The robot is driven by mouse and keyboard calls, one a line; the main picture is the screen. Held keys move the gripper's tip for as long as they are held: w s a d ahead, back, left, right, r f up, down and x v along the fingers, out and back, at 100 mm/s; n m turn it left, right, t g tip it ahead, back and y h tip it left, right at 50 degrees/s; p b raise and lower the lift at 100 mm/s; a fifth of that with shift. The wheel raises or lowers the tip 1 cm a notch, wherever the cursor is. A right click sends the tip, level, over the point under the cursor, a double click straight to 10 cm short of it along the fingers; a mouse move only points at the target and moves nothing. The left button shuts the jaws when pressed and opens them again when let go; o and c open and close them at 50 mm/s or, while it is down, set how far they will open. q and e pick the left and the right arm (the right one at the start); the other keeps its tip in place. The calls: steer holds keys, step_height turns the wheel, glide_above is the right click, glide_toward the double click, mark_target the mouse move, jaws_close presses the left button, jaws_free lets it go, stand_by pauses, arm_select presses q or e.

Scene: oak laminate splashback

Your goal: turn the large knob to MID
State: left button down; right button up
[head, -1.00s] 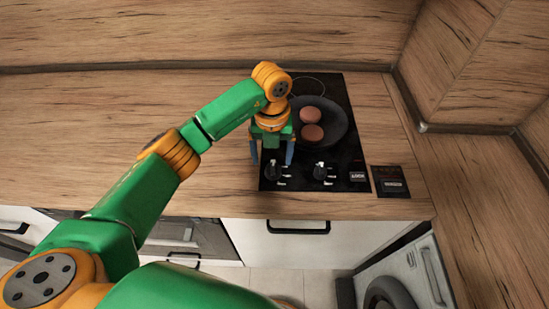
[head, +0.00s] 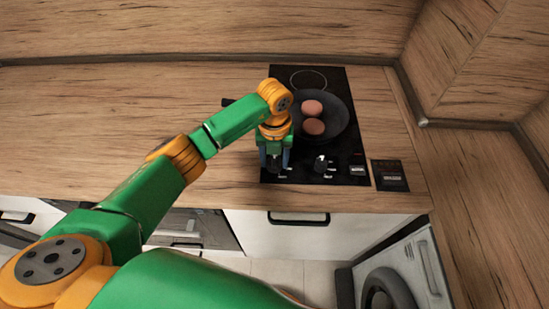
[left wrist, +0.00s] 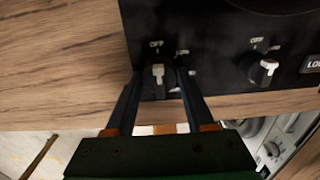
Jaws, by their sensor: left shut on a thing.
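The cooktop has two black knobs along its front edge. My left gripper (head: 275,166) is over the left knob. In the left wrist view its two fingers stand on either side of that knob (left wrist: 157,74) and are shut on it. The knob's white pointer points up at the OFF mark (left wrist: 156,44). A LOW mark (left wrist: 183,52) sits to its upper right; a further mark by the right finger is too small to read. The other knob (left wrist: 263,71) stands free to the right, also in the head view (head: 321,164). My right gripper is not in view.
A dark pan (head: 338,118) with two brown round patties (head: 312,108) sits on the cooktop (head: 343,170), close to my left wrist. A small dark panel (head: 390,176) lies to the right. The wooden counter (head: 110,105) to the left is clear.

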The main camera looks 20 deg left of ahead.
arm_select(q)
steer(key=m+b, duration=0.3)
steer(key=m, duration=0.1)
steer(key=shift+w+f+m+b, duration=0.1)
steer(key=shift+f+m+b, duration=0.05)
steer(key=shift+m+b, duration=0.15)
steer(key=m+b, duration=0.4)
steer(key=m, duration=0.1)
steer(key=shift+m, duration=0.3)
steer(key=m+b, duration=0.2)
steer(key=m, duration=0.2)
steer(key=m+b, duration=0.1)
steer(key=m, duration=0.4)
steer(key=shift+b, duration=0.4)
steer(key=shift+m, duration=0.4)
steer(key=shift+c, duration=1.3)
jaws_free()
